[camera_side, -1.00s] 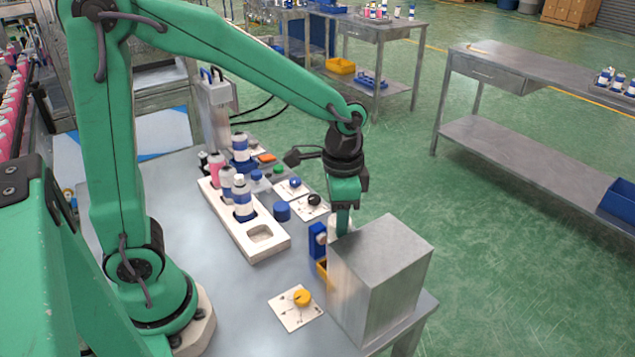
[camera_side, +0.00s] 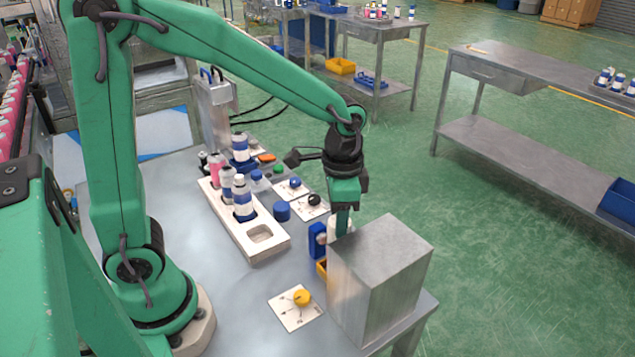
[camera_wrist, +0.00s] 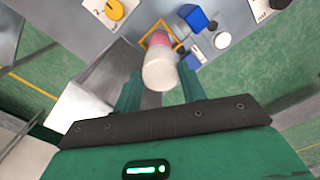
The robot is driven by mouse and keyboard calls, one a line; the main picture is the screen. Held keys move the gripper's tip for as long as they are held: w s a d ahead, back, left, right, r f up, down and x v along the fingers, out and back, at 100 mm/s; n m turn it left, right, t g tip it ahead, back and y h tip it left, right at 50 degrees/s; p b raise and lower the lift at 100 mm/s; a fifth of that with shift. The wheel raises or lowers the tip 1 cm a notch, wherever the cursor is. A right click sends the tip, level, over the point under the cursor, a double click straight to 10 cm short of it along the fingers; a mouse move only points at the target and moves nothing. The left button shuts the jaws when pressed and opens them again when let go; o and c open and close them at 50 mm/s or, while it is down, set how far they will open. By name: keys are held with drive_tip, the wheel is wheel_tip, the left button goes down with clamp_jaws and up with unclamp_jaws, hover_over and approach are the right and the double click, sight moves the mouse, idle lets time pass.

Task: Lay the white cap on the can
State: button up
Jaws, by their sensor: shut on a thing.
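My gripper (camera_wrist: 160,90) points down over the front right of the bench and is shut on the white cap (camera_wrist: 160,73). In the wrist view the cap lies between the two green fingers. The pink can (camera_wrist: 160,38) shows just beyond the cap, inside a yellow square frame. The cap overlaps the can in this view; I cannot tell whether they touch. In the side view my gripper (camera_side: 341,217) is beside the blue block, and the grey metal box hides the can and most of the work there.
The tall grey metal box (camera_side: 380,280) stands close to my gripper. A blue block (camera_side: 317,240) is on its other side. A yellow knob on a white plate (camera_side: 297,308) is in front. A white rack (camera_side: 262,238) with bottles stands to the left.

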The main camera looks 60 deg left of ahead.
idle(0.4)
drive_tip(key=o, duration=0.8)
drive_tip(key=shift+c, duration=0.2)
drive_tip(key=shift+r, duration=0.2)
drive_tip(key=shift+r, duration=2.8)
drive_tip(key=shift+r, duration=3)
drive_tip(key=shift+s+a, duration=0.1)
drive_tip(key=shift+s, duration=0.05)
